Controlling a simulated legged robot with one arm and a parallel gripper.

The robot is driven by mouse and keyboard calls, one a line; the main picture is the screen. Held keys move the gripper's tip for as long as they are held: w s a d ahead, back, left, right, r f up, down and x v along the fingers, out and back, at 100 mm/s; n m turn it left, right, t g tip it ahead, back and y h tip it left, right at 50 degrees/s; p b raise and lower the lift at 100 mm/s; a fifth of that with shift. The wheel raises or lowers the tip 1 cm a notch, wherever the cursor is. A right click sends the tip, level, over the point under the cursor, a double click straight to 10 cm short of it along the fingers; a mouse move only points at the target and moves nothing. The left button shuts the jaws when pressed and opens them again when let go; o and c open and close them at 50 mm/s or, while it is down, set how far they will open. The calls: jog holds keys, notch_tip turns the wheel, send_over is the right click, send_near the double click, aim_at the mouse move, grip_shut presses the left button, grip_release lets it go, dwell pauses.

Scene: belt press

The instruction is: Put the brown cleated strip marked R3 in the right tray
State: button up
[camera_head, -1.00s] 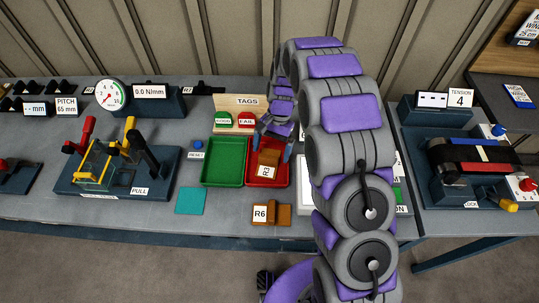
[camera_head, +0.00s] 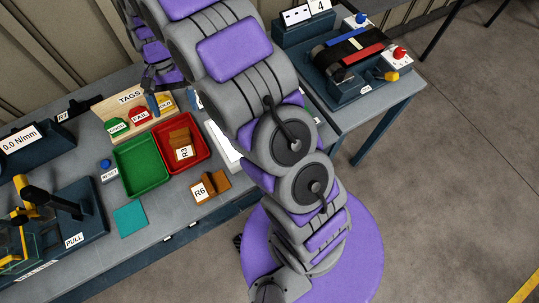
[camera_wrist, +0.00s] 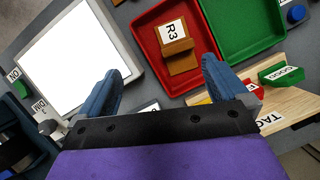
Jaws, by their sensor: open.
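The brown cleated strip marked R3 (camera_head: 181,141) lies in the red tray (camera_head: 207,157), the right one of the two trays. It also shows in the wrist view (camera_wrist: 179,50), resting inside the red tray with its white label upward. My gripper (camera_head: 155,102) is open and empty, raised near the tags board behind the trays. In the wrist view my gripper (camera_wrist: 160,88) has its blue fingers wide apart, with the strip beyond them and not touched.
The green tray (camera_head: 122,157) stands left of the red one and looks empty. A brown strip marked R6 (camera_head: 214,187) lies in front. The tags board (camera_head: 110,107) stands behind. A white lit panel (camera_wrist: 75,54) is beside the red tray. A teal square (camera_head: 130,219) lies on the bench.

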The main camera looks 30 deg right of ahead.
jog(key=s+d+r+n, duration=0.1)
jog(key=s+d+r, duration=0.3)
jog(key=s+r, duration=0.45)
jog(key=s+d+r+n+t, duration=0.1)
jog(key=s+d, duration=0.2)
jog(key=s, duration=0.9)
jog(key=s+d+r+n+t+h, duration=0.1)
jog(key=s+d+n, duration=0.1)
jog(key=s, duration=1.1)
jog(key=shift+d+r+h, duration=0.15)
jog(key=shift+d+h, duration=0.15)
jog(key=shift+d, duration=0.6)
